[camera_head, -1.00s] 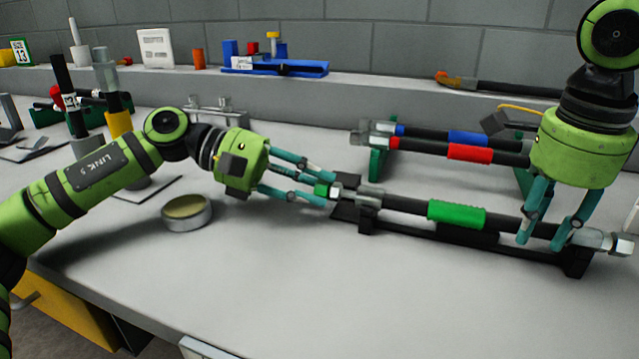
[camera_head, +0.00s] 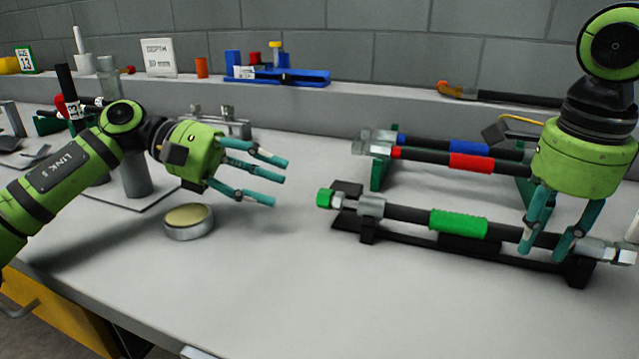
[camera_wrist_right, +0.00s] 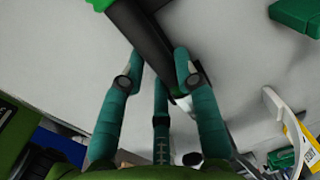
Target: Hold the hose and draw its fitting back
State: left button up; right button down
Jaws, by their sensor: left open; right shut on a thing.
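The black hose (camera_head: 405,213) with a green sleeve (camera_head: 458,223) lies across a low black stand (camera_head: 470,259). Its left end has a metal collar (camera_head: 370,206) and a green-tipped fitting (camera_head: 325,198); its right end has a metal fitting (camera_head: 612,253). My left gripper (camera_head: 277,181) is open and empty, left of the green tip and apart from it. My right gripper (camera_head: 543,246) is shut on the hose near its right end. In the right wrist view, the fingers (camera_wrist_right: 158,82) straddle the dark hose (camera_wrist_right: 145,32).
Behind lie a red-sleeved hose (camera_head: 470,163) and a blue-sleeved hose (camera_head: 470,142) on green supports (camera_head: 379,172). A round tin (camera_head: 189,222) stands below my left gripper. A ledge (camera_head: 330,112) at the back carries a blue tool (camera_head: 300,77). The front bench is clear.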

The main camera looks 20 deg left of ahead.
jog(key=shift+s+f, duration=0.1)
jog(key=shift+f, duration=0.15)
jog(key=c, duration=0.8)
grip_release()
jog(key=shift+c, duration=0.2)
jog(key=shift+r, duration=0.1)
jog(key=shift+r, duration=0.15)
